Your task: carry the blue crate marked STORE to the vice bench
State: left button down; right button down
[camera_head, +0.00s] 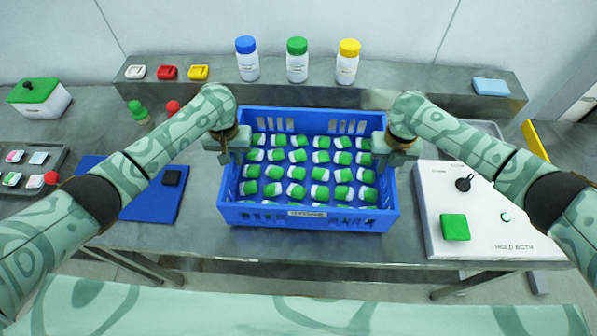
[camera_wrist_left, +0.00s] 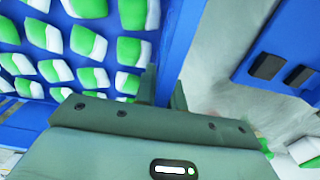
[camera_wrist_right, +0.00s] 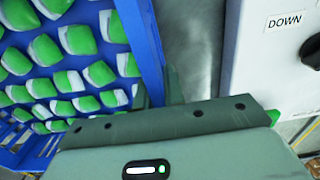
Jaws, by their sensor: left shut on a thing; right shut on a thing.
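The blue crate (camera_head: 309,217) is in the middle of the steel table in the head view, filled with rows of green-and-white pieces. A small label on its front wall is too small to read. My left gripper (camera_head: 236,152) is shut on the crate's left wall, which also shows in the left wrist view (camera_wrist_left: 182,40). My right gripper (camera_head: 386,152) is shut on the crate's right wall, which also shows in the right wrist view (camera_wrist_right: 141,40). I cannot tell whether the crate rests on the table or is slightly above it. No vice bench is recognisable.
A white control box (camera_head: 470,225) with a green button stands close to the right. A blue mat (camera_head: 150,205) lies to the left. Several bottles, including a green-capped one (camera_head: 297,62), stand on a back ledge. The table's front edge (camera_head: 300,262) is near the crate.

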pick_arm(q)
jog(key=shift+f, duration=0.4)
pick_arm(e)
jog(key=shift+f, duration=0.4)
pick_arm(q)
jog(key=c, duration=1.9)
grip_release()
jog(key=shift+s+f+b, duration=0.15)
jog(key=shift+f+b, duration=0.1)
jog(key=shift+b, duration=0.15)
pick_arm(e)
jog(key=c, duration=1.9)
grip_release()
jog(key=shift+s+f, duration=0.15)
jog(key=shift+f, duration=0.1)
pick_arm(q)
jog(key=o, duration=0.4)
jog(key=shift+r, duration=0.2)
pick_arm(e)
jog(key=o, duration=0.4)
jog(key=shift+r, duration=0.2)
pick_arm(q)
notch_tip(320, 180, up, 11)
jog(key=shift+r, duration=0.4)
pick_arm(e)
jog(key=shift+r, duration=0.15)
notch_tip(320, 180, up, 12)
jog(key=shift+f, duration=0.15)
jog(key=shift+f, duration=0.1)
